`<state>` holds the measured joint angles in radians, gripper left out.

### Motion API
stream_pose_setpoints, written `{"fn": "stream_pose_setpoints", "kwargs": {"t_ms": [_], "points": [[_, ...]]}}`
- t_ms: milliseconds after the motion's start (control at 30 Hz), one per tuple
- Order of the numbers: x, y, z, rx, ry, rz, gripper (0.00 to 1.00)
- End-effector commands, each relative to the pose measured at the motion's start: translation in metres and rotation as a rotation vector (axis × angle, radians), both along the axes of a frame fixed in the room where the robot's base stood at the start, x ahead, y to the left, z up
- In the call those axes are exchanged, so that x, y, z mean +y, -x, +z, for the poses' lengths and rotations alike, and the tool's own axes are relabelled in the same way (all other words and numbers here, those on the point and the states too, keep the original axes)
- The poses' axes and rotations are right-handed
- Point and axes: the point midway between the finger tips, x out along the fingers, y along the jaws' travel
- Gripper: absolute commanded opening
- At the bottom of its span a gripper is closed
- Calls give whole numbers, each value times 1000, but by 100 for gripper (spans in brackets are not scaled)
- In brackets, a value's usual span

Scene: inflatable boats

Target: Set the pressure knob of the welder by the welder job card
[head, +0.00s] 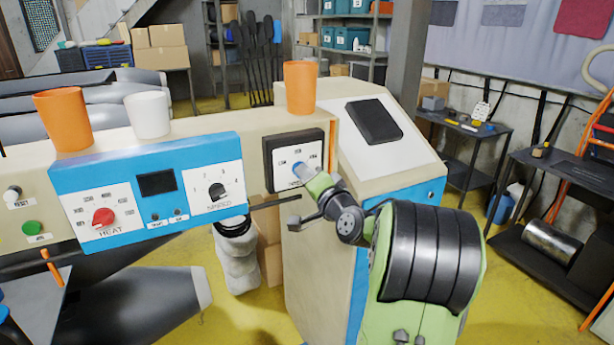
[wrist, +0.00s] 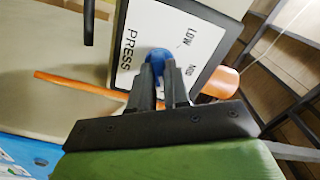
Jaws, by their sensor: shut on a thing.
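The pressure knob is blue and sits on a white plate with a black frame (head: 268,165), on the beige right part of the welder (head: 335,130). My gripper (wrist: 159,72) is shut on the knob, one finger on each side. The gripper also shows in the head view (head: 304,172), covering most of the knob. I cannot tell which label the knob points to. I cannot make out a welder job card.
A blue panel (head: 68,178) with a red HEAT knob (head: 103,217) and a black SPEED knob (head: 217,192) is to the left. Orange cups (head: 300,88) and a white cup (head: 148,113) stand on top. A dark rod (head: 275,201) juts out below the pressure plate.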

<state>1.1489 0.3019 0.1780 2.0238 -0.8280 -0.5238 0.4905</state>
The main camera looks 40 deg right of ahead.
Motion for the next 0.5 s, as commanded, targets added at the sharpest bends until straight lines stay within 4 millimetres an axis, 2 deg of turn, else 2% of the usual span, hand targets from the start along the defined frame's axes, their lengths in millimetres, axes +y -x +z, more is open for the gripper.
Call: {"fn": "stream_pose_setpoints", "kwargs": {"t_ms": [367, 400, 500], "points": [[0, 0, -1, 0, -8, 0, 0], [0, 0, -1, 0, -8, 0, 22], [0, 0, -1, -1, -7, 0, 37]]}}
